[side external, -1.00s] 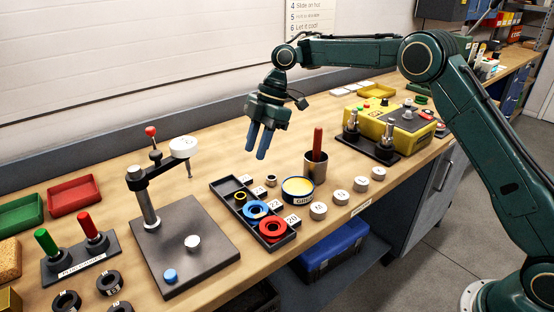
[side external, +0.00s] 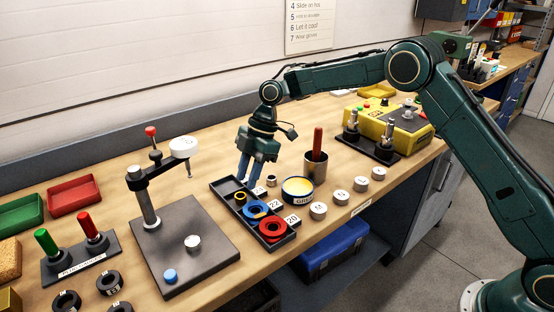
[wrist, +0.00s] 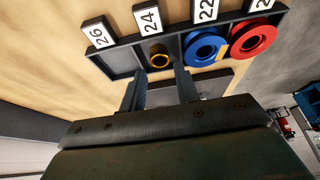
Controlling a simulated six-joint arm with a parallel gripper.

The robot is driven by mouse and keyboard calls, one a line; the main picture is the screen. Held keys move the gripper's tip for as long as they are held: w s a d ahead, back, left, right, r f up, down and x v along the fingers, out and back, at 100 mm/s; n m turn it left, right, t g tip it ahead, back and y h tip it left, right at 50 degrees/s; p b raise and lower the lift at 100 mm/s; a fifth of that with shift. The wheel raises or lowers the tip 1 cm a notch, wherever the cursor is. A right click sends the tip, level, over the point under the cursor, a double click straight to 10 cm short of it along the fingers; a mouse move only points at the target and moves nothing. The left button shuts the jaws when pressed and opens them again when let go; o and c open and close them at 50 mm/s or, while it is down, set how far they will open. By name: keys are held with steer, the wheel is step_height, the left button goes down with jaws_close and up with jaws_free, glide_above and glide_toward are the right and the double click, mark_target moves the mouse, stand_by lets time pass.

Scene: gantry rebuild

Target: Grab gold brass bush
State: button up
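The gold brass bush (side external: 240,196) is a small ring in the black compartment tray (side external: 224,184). In the wrist view the gold bush (wrist: 159,57) lies in the compartment beside the label 24, just beyond my fingertips. My gripper (side external: 249,179) is low over the tray's far end, fingers pointing down. In the wrist view my gripper (wrist: 160,74) has its two fingers apart, with a gap between them and nothing held. The bush lines up with that gap. I cannot tell the exact height of the fingertips above the tray.
A blue ring (side external: 254,209) and a red ring (side external: 272,229) lie in the tray's nearer compartments. A yellow-topped tin (side external: 298,189) and a cup with a red handle (side external: 316,165) stand to the right. A press stand (side external: 185,245) is at left.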

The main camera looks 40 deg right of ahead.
mark_target(238, 203)
steer(key=shift+x, duration=2.4)
steer(key=shift+a+r, duration=0.1)
steer(key=c, duration=0.6)
